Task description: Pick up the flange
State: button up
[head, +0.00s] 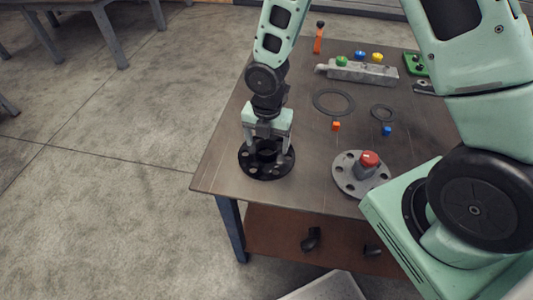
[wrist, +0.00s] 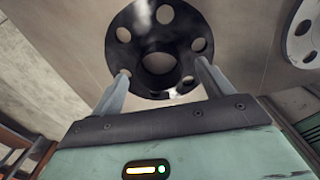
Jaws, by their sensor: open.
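The black flange (head: 266,172) lies flat near the left front corner of the table. It is a disc with several bolt holes and a raised central ring. My gripper (head: 268,155) is over it, pointing down, with its jaws open on either side of the central ring. In the wrist view the flange (wrist: 158,25) fills the upper middle, and the two fingertips of my gripper (wrist: 162,72) sit apart over its near edge. Whether the fingers touch the flange I cannot tell.
A grey flange with a red cap (head: 370,161) lies to the right on the table (head: 300,150). Two dark rings (head: 334,102), small orange (head: 336,126) and blue (head: 387,130) pieces lie behind. A grey block with colored knobs (head: 362,72) stands farther back. The table's left edge is close.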

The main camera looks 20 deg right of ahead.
aim_at(267, 152)
jog(key=shift+f, duration=1.3)
jog(key=shift+r, duration=0.1)
jog(key=c, duration=1.4)
